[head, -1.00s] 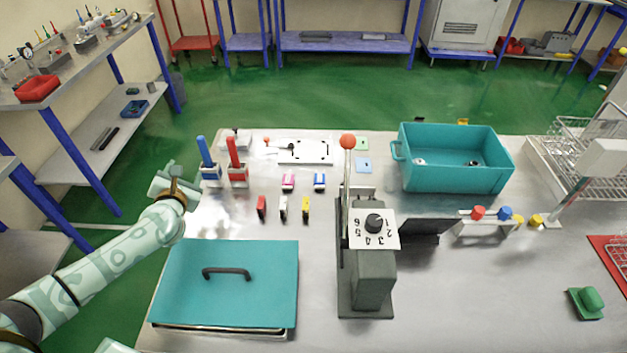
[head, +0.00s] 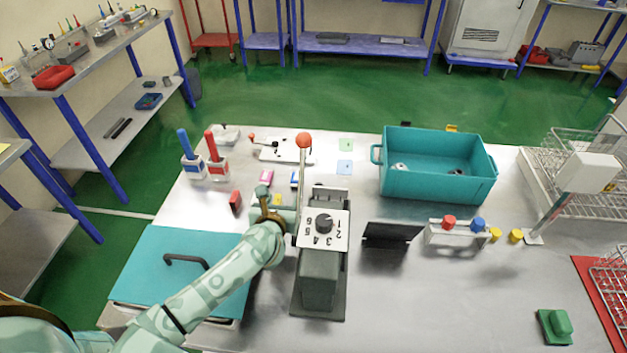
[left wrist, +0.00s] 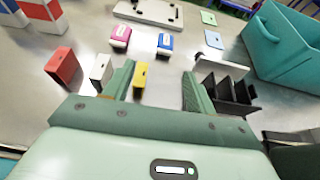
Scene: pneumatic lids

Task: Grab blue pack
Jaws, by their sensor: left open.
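The blue pack (left wrist: 165,43), a small box with a white label, stands on the metal table beyond my fingertips in the left wrist view. In the head view only a bit of the blue pack (head: 294,180) shows behind my left gripper (head: 275,203). My left gripper (left wrist: 157,80) is open and empty, with the blue pack ahead, roughly in line with the gap. A yellow pack (left wrist: 140,76) shows between the fingers, nearer the left one. A pink pack (left wrist: 120,36) stands left of the blue one. My right gripper is not in view.
A red pack (left wrist: 62,65) and a white pack (left wrist: 101,70) stand left of my fingers. The lever device (head: 320,270) with a numbered dial is close on the right. A teal bin (head: 437,180) and a teal lid (head: 180,275) are also on the table.

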